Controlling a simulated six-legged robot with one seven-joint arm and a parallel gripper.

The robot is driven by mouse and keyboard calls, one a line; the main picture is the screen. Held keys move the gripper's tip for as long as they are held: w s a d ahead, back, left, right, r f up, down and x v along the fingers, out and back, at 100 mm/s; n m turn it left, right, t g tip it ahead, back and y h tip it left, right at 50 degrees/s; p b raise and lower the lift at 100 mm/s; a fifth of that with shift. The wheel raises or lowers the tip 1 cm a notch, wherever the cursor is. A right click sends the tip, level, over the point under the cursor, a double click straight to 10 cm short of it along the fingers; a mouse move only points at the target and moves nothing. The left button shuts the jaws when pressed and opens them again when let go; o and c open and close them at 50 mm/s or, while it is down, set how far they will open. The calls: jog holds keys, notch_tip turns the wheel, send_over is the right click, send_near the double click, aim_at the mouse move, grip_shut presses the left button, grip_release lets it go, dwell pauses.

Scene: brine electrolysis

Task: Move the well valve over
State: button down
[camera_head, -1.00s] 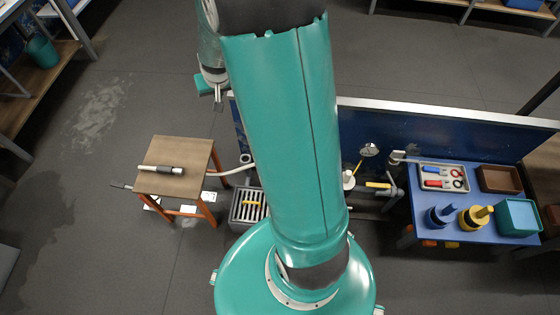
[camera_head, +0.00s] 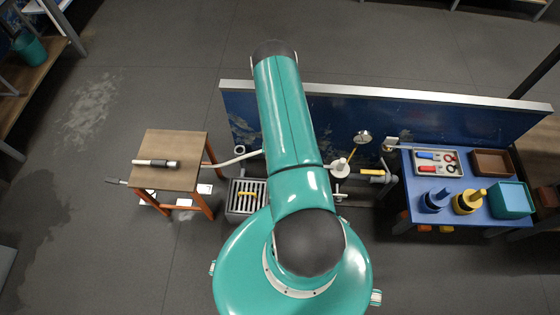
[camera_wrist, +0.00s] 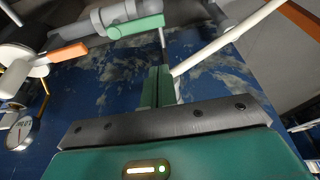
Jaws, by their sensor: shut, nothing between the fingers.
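Which handle is the well valve is not marked. In the head view, a yellow lever (camera_head: 352,153) stands below a round gauge, and a yellow-handled fitting (camera_head: 372,172) sits on the pipework to its right. The wrist view shows an orange handle (camera_wrist: 68,53) on white fittings at the upper left and a grey pipe with a green part (camera_wrist: 136,27) at the top. My gripper (camera_wrist: 160,70) is shut and empty, its green fingers together below the green part. Whether they touch it I cannot tell. My arm hides the gripper in the head view.
A blue panel (camera_head: 430,120) stands behind the pipework. A white pipe (camera_wrist: 228,40) slants beside my fingers. A gauge (camera_wrist: 18,132) is at left. A wooden stool (camera_head: 165,150) and a grated box (camera_head: 245,197) stand left; a blue table (camera_head: 410,215) with tools stands right.

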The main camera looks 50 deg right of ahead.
jog(key=s+x, duration=0.2)
jog(key=x, duration=0.9)
jog(key=shift+w+f, duration=0.15)
jog(key=shift+f, duration=0.4)
